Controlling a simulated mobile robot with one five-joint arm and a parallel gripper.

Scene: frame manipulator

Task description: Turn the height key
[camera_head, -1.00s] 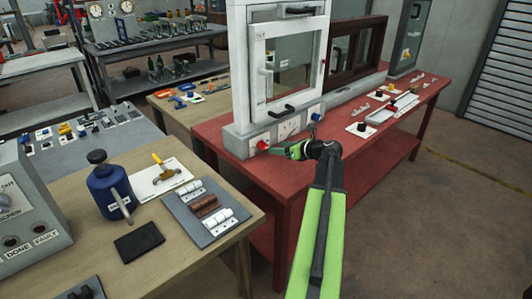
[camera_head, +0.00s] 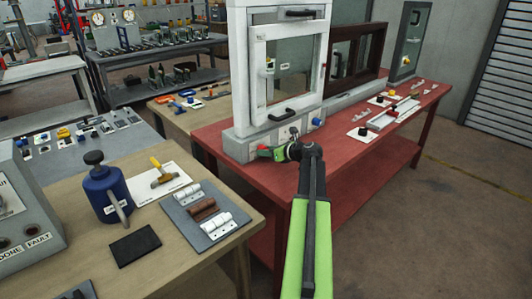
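A white window-like frame (camera_head: 240,60) stands on a pale base (camera_head: 236,147) at the left end of the red table. The base front carries a blue knob (camera_head: 317,122) at its right and a small dark key-like part (camera_head: 295,131) near its middle. I cannot tell for sure which part is the height key. My green and black gripper (camera_head: 264,152) is at the lower left of the base front, where a bit of red shows beside its fingers. The fingers are too small and partly hidden to tell whether they are open or touching anything.
The red table (camera_head: 225,140) also bears a brown frame (camera_head: 372,45), a grey box (camera_head: 411,40) and small parts at its right. A wooden table (camera_head: 180,250) with a blue bottle (camera_head: 103,190) and hinges stands at the left. The floor at right is clear.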

